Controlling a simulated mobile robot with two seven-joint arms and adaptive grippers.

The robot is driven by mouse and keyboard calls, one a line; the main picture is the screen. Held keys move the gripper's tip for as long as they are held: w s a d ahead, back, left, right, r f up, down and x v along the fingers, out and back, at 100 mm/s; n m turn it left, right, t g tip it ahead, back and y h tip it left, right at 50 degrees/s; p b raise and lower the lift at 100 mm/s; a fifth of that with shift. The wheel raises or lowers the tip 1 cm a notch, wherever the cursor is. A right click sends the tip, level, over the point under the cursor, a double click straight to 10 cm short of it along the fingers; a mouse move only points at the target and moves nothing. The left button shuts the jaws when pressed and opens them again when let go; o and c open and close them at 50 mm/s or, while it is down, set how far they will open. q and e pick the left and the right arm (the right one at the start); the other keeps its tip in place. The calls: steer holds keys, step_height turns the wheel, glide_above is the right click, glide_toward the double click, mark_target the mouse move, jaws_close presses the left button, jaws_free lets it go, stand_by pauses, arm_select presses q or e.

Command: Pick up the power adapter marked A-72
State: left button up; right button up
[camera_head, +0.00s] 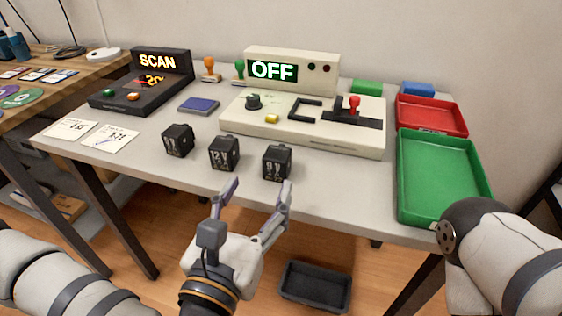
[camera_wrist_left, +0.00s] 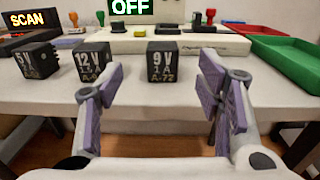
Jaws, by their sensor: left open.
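Three black adapters stand in a row near the table's front edge. The right one (camera_head: 277,162) reads 9V and A-72 in the left wrist view (camera_wrist_left: 170,63). The middle one (camera_head: 223,153) reads 12V, also in the left wrist view (camera_wrist_left: 92,62). The left one (camera_head: 178,140) reads 5V in the left wrist view (camera_wrist_left: 37,61); its lower marking is unclear. My left gripper (camera_head: 257,187) is open and empty, just in front of the row, with its right fingertip nearest the A-72 adapter. My right gripper is out of view.
Behind the adapters stands a cream console (camera_head: 300,120) with an OFF display. A green tray (camera_head: 443,178) and a red tray (camera_head: 430,116) are at the right. A black SCAN device (camera_head: 140,92) and note cards (camera_head: 110,138) are at the left. A dark bin (camera_head: 315,286) is on the floor.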

mark_target(274, 164)
arm_select(q)
steer(key=x, duration=1)
steer(key=shift+w+d+f+p, duration=0.2)
steer(key=shift+w+d+p, duration=0.05)
steer(key=shift+w+p, duration=0.1)
steer(key=shift+s, duration=0.1)
steer(key=c, duration=1.4)
